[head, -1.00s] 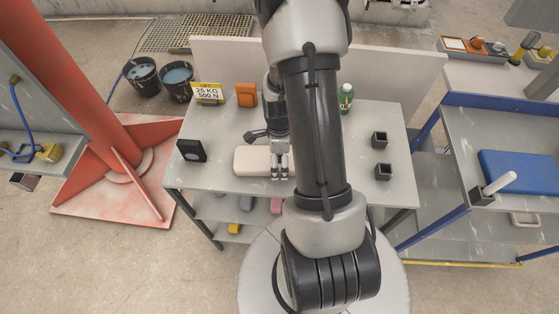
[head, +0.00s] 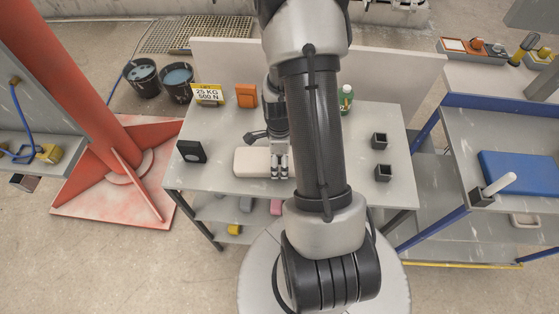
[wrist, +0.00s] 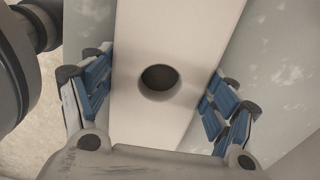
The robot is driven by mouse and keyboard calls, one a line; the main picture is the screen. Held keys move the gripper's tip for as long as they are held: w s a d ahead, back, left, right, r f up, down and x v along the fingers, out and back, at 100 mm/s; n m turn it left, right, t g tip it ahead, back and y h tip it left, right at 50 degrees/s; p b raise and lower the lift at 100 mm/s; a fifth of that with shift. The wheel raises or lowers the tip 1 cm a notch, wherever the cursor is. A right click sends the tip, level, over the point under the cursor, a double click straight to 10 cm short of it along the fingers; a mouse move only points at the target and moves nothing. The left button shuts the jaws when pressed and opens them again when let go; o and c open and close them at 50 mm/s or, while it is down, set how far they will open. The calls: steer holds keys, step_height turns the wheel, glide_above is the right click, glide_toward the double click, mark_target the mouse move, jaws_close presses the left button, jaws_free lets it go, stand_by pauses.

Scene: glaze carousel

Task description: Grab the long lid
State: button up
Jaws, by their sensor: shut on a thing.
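The long lid (head: 251,162) is a cream, flat, oblong piece with rounded corners on the grey table, left of my arm in the head view. In the wrist view the lid (wrist: 150,125) runs up through the middle and has a round dark hole in its top. My gripper (head: 279,176) is at the lid's right end. In the wrist view my gripper (wrist: 159,97) has its blue-padded fingers on both sides of the lid, shut on it. Whether the lid touches the table underneath is hard to tell.
A black block (head: 191,151) stands left on the table (head: 215,178). Two dark square cups (head: 379,140) are on the right. A pale panel (head: 400,72) closes the rear.

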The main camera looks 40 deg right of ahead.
steer(key=c, duration=0.4)
steer(key=shift+w+r, duration=0.1)
steer(key=shift+r, duration=0.1)
